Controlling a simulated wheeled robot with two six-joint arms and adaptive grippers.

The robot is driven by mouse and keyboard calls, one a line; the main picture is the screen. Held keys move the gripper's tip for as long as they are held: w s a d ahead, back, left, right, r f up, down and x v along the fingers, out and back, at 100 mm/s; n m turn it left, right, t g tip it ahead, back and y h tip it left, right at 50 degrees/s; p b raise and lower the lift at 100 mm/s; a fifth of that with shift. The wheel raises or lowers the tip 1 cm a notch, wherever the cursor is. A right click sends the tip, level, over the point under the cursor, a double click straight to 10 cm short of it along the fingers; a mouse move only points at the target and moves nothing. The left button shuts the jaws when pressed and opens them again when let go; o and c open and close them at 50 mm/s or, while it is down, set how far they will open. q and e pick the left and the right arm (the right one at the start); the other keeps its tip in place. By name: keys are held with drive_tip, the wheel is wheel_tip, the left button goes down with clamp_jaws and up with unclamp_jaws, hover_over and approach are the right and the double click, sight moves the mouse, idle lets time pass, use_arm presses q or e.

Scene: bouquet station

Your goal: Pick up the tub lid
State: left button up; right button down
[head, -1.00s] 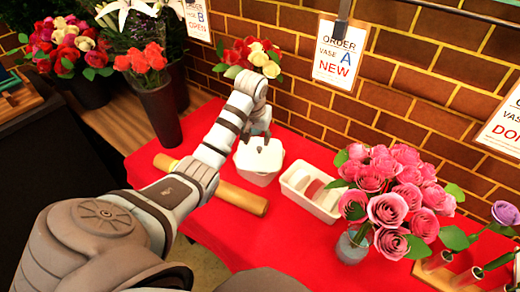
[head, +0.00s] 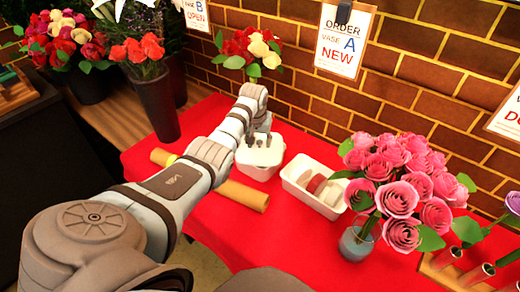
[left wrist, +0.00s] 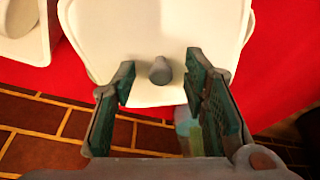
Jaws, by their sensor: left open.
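The white tub (head: 257,172) stands on the red table below my left gripper (head: 259,140). Its white lid (left wrist: 205,30) is on top and has a small grey knob (left wrist: 160,70) near the wrist-side edge of the picture. In the left wrist view my left gripper (left wrist: 161,76) is open, with one green-padded finger on each side of the knob and gaps between. I cannot tell how far the fingertips are above the lid. My right gripper is not in view.
A white divided tray (head: 300,182) stands right of the tub. A glass vase of pink roses (head: 357,243) is further right. A brown paper roll (head: 242,195) lies in front of the tub. Red and cream flowers (head: 250,50) and a brick wall (head: 295,100) are behind.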

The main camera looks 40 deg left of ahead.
use_arm(q)
drive_tip(key=shift+r, duration=0.1)
drive_tip(key=shift+c, duration=0.5)
clamp_jaws()
